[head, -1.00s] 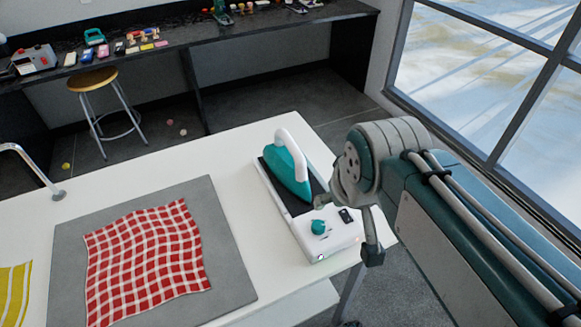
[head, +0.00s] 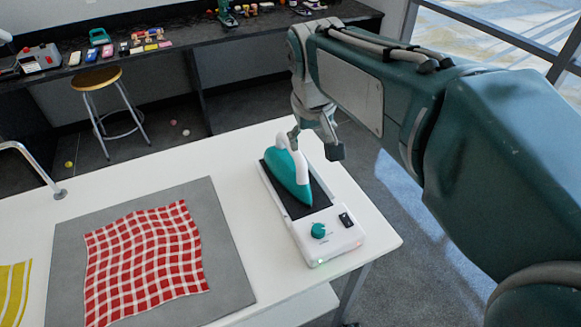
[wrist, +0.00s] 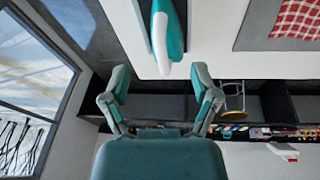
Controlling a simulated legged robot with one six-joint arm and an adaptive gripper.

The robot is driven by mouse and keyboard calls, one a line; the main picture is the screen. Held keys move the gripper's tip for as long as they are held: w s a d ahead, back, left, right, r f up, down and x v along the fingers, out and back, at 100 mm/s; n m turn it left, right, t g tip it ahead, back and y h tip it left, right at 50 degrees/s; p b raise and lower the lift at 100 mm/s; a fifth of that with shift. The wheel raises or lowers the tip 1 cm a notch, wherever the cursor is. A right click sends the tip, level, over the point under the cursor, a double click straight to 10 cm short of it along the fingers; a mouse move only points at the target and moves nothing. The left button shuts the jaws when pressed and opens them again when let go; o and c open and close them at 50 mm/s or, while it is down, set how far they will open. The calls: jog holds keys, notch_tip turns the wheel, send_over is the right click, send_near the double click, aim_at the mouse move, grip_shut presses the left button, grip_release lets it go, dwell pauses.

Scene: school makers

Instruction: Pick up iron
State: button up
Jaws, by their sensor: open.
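The iron (head: 287,175) has a teal body and a white handle. It rests on a white base station (head: 328,240) with a dark top plate, a teal knob and a black switch, on the white table. My gripper (head: 315,148) is at the far end of the iron in the head view, above and beside the handle; contact cannot be told there. In the wrist view my gripper (wrist: 160,82) has its fingers spread wide, with nothing between them. The iron (wrist: 163,35) shows just beyond the fingertips there, its white handle end pointing toward the gap.
A red checked cloth (head: 145,262) lies on a grey mat (head: 232,270) to the left on the white table (head: 110,168). A stool (head: 95,80) and a dark workbench (head: 165,45) with several small items stand behind. Windows (head: 500,30) are at the right.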

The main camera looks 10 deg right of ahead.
jog(key=g+h, duration=0.1)
jog(key=g, duration=0.1)
send_over(288, 146)
jog(key=s, duration=0.1)
notch_tip(288, 146, down, 5)
jog(key=a+n, duration=0.1)
jog(key=f, duration=0.3)
jog(key=w+d+f, duration=0.1)
jog(key=f, duration=0.1)
jog(key=shift+f, duration=0.25)
jog(key=shift+s+d+f, duration=0.1)
jog(key=shift+d+f, duration=0.1)
jog(key=shift+f, duration=0.7)
jog(key=shift+w+d+f, duration=0.1)
jog(key=shift+d+f, duration=0.05)
jog(key=shift+f, duration=0.7)
jog(key=shift+s+d+f, duration=0.1)
jog(key=shift+d+f, duration=0.1)
jog(key=shift+f, duration=0.7)
jog(key=shift+r, duration=0.1)
grip_shut()
